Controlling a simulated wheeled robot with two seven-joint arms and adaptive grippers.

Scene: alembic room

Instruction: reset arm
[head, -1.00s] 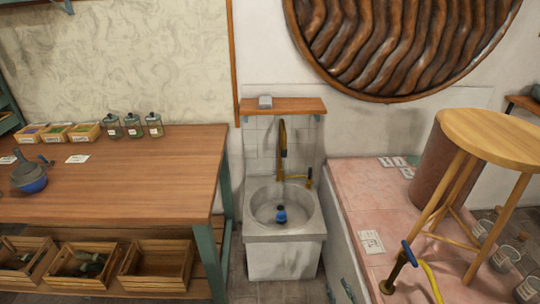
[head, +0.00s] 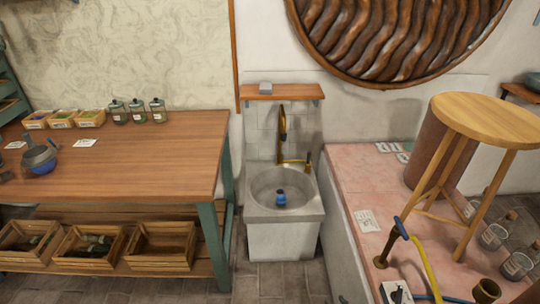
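Only a small dark tip of what seems to be my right gripper (head: 342,299) shows at the bottom edge of the head view, beside the front wall of the pink-topped counter (head: 350,175). Most of it is cut off, so I cannot tell whether it is open or shut, or whether it holds anything. My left gripper is not in view.
A wooden workbench (head: 150,180) stands left, with several jars, small boxes and crates. A stone sink (head: 262,212) with a brass tap (head: 283,125) is in the middle, a blue-topped item in its basin. A wooden stool (head: 485,118) and glass jars stand right. Floor before the sink is clear.

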